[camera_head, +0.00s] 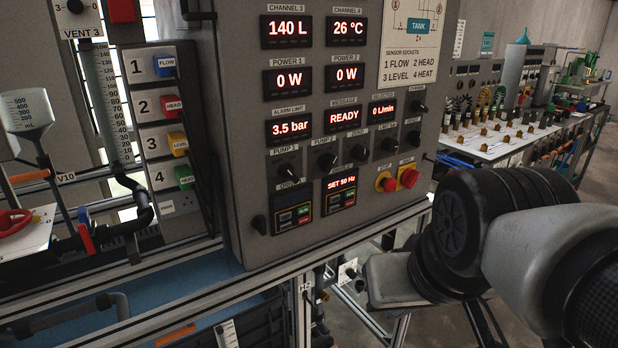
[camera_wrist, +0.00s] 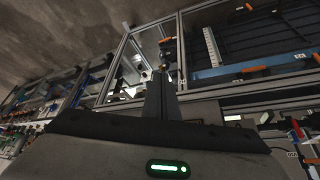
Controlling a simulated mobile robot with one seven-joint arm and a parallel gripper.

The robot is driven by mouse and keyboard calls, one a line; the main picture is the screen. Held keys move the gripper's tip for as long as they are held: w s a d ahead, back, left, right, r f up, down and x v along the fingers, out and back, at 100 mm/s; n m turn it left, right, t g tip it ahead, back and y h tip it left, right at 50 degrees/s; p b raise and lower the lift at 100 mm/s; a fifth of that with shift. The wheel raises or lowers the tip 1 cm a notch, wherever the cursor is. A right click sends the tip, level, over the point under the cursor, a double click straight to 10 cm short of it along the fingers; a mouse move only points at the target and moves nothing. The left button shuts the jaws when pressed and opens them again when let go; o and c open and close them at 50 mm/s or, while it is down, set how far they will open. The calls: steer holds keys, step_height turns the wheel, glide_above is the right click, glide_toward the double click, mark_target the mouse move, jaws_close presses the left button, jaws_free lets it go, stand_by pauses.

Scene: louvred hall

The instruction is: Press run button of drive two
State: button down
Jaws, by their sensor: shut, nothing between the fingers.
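Drive two appears to be the right one of two small dark drive units (camera_head: 341,190) low on the grey control panel in the head view. Its display reads SET 50 Hz. A small green button (camera_head: 349,193) sits above a red one (camera_head: 349,203); their lettering is too small to read surely. The left drive unit (camera_head: 292,214) has the same button pair. My gripper (camera_wrist: 160,75) is shut and empty in the wrist view, pointing at the bench framing. In the head view its grey body is below and right of the panel, apart from the buttons; its fingertips are unclear there.
An aluminium rail (camera_head: 330,255) runs below the panel. A white bench (camera_head: 500,140) with fittings stands at right. Open floor shows between.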

mark_target(349, 193)
steer(key=w+d+r+n+t+h+p, duration=0.1)
steer(key=w+d+r+n+p, duration=0.15)
steer(key=w+d+p, duration=0.45)
steer(key=w+d+r+n+t+h+p, duration=0.1)
steer(key=w+d+r+n+t+p, duration=0.2)
steer(key=w, duration=0.8)
steer(key=w+a+f+n+g+y+p, duration=0.1)
steer(key=w+a+f+n+y+p, duration=0.2)
steer(key=f+n+p, duration=0.4)
steer(key=w+n+y+p, duration=0.1)
steer(key=w+n, duration=0.1)
steer(key=n, duration=0.1)
steer(key=shift+w+a+y, duration=0.15)
steer(key=shift+a+y, duration=0.2)
steer(key=shift+y, duration=0.05)
steer(key=shift+w+n, duration=0.1)
steer(key=shift+n, duration=0.15)
steer(key=w+a+p, duration=0.1)
steer(key=w+a, duration=0.3)
steer(key=w, duration=0.3)
steer(key=shift+w+a, duration=0.2)
stand_by(0.3)
